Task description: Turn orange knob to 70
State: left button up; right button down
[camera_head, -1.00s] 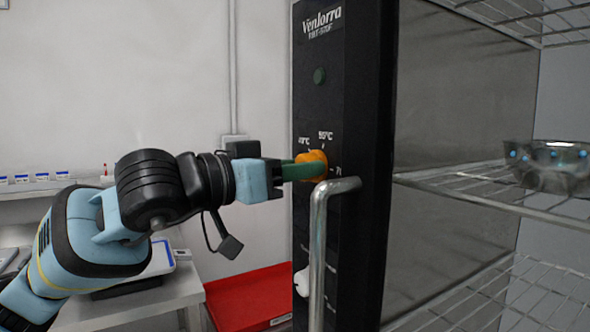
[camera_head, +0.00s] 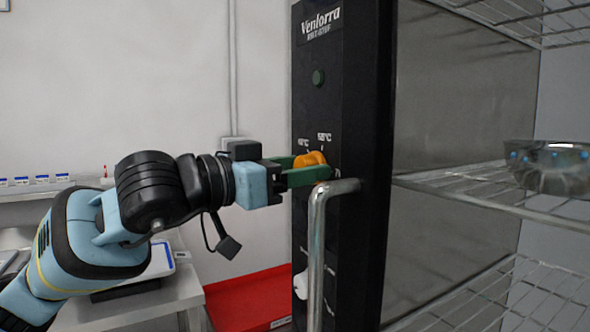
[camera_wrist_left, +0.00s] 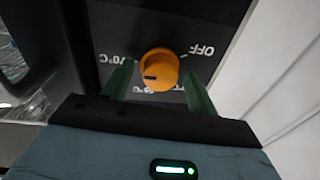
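The orange knob (camera_head: 312,158) is on the black control panel (camera_head: 318,110) of the tall unit. In the left wrist view the knob (camera_wrist_left: 158,68) has a dark pointer mark on its lower left, facing roughly the lower left. The 70°C label (camera_wrist_left: 121,60) is to its left and the OFF label (camera_wrist_left: 203,50) to its upper right. More labels below it are partly hidden. My left gripper (camera_head: 308,170) is open at the knob, with one green finger on each side. In the wrist view, gaps show between knob and fingers. My right gripper is not in view.
A vertical metal door handle (camera_head: 318,250) stands just below and in front of the left fingers. Wire shelves (camera_head: 480,190) with a metal item (camera_head: 550,168) are at right. A red tray (camera_head: 255,297) lies low behind the arm.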

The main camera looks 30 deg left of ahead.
pick_arm(q)
jog(key=shift+s, duration=0.1)
jog(key=b+v, duration=0.2)
jog(key=v, duration=0.5)
jog(key=shift+s+a, duration=0.25)
jog(key=shift+s, duration=0.05)
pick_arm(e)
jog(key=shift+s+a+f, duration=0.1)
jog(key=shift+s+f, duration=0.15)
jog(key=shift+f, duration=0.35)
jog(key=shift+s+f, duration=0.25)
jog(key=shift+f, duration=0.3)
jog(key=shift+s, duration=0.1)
